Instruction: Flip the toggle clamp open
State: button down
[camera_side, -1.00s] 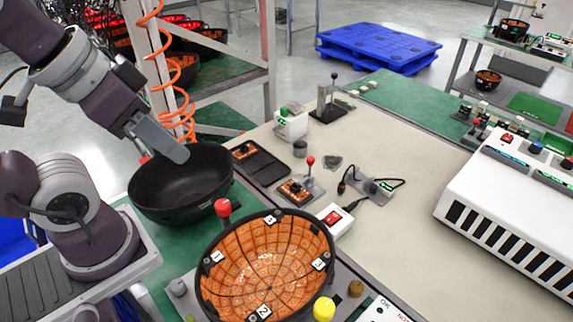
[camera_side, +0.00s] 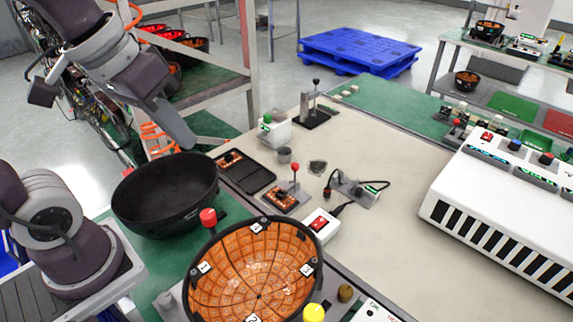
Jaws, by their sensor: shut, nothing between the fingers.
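A small fixture with an upright red-tipped lever (camera_side: 295,178) stands on the beige bench, beside a small orange board (camera_side: 280,199). It looks like the toggle clamp, with its lever standing up; its clamping end is too small to make out. My gripper (camera_side: 184,140) is at the upper left, shut and empty. It is above the back rim of the black bowl (camera_side: 150,205), to the left of the lever and well apart from it.
A large orange-lined bowl (camera_side: 255,270) stands in front, with a red knob (camera_side: 208,217) at its left rim. A dark tray (camera_side: 247,176), a white red-button box (camera_side: 318,224) and a cabled device (camera_side: 356,188) surround the fixture. A black-knobbed stand (camera_side: 317,112) is behind.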

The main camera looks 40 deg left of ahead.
jog(key=w+a+f+n+g+h, duration=0.1)
jog(key=w+a+f+n, duration=0.3)
jog(key=w, duration=0.6)
jog(key=w+a+f+n+g+h, duration=0.1)
jog(key=w+a+f+n, duration=0.4)
jog(key=w+f, duration=0.4)
jog(key=shift+w+a, duration=0.8)
jog(key=shift+w, duration=0.3)
jog(key=w+d+f, duration=0.4)
jog(key=d+f, duration=0.1)
jog(key=f, duration=0.4)
jog(key=shift+w+d+f, duration=0.2)
jog(key=shift+w+f, duration=0.2)
jog(key=shift+w, duration=0.15)
